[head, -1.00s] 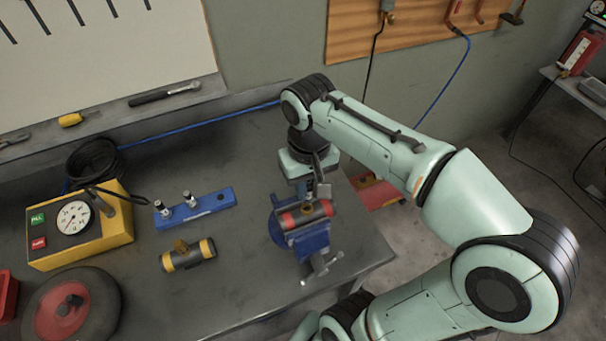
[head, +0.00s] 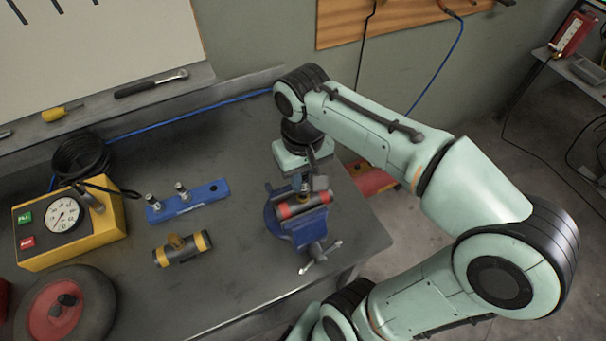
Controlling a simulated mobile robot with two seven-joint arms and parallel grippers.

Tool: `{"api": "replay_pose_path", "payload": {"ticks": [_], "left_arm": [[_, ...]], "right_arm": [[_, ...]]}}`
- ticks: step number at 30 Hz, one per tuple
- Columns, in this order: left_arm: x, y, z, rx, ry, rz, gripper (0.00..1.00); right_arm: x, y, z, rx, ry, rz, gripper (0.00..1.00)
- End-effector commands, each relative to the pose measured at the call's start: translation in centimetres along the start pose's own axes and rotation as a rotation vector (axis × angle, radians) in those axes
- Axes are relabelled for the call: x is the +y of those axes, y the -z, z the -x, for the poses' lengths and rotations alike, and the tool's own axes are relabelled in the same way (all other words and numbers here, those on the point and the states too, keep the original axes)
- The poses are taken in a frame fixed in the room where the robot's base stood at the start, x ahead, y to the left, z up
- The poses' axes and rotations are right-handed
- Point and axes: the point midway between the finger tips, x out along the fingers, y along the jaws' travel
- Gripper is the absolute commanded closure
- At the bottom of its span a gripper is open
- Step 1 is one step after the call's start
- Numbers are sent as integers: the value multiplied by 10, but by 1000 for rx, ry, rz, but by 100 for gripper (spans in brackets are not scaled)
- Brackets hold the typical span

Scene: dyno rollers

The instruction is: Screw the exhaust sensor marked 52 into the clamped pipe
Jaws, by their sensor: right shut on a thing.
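A dark pipe with red bands (head: 318,199) lies clamped in the blue vise (head: 303,232) at the front right of the bench. My right gripper (head: 304,184) is just above the pipe's middle, pointing down. It is shut on a small sensor (head: 303,187), which is upright at the pipe's top port and largely hidden by the fingers. I cannot read its marking, nor tell whether its tip is inside the port. My left gripper is not in view.
A blue rack (head: 207,193) holds two more sensors. A loose yellow-banded pipe (head: 184,250) lies in front of it. A yellow gauge box (head: 107,222) and a red-hubbed wheel (head: 90,305) stand at left. The bench between rack and vise is clear.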

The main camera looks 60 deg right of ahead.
Motion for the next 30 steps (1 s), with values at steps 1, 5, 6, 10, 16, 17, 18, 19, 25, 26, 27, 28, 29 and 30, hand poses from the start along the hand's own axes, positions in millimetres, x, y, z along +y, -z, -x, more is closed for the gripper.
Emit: {"api": "replay_pose_path", "payload": {"ticks": [1,5,6,10,16,17,18,19,25,26,27,28,29,30], "left_arm": [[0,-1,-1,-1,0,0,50],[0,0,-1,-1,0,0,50],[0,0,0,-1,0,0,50],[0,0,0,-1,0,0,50],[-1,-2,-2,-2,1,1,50],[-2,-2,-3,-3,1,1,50],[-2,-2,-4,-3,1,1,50],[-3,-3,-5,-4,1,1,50],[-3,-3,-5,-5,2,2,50],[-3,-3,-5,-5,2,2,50],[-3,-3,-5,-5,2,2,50],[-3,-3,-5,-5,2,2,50],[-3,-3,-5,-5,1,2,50],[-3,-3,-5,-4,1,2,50]], "right_arm": [[0,0,0,0,0,0,100],[0,0,0,0,0,0,100],[0,0,0,0,0,0,100],[0,0,0,0,0,0,100],[0,0,-2,0,0,0,100],[0,0,-2,-1,0,0,100],[0,0,-3,-1,0,0,100],[0,0,-4,-1,0,0,100],[0,0,-4,0,0,0,100],[0,0,-4,0,0,0,100],[0,0,-4,0,0,0,100],[0,0,-4,0,0,0,100],[0,0,-4,0,0,0,100],[0,0,-4,0,0,0,100]]}}
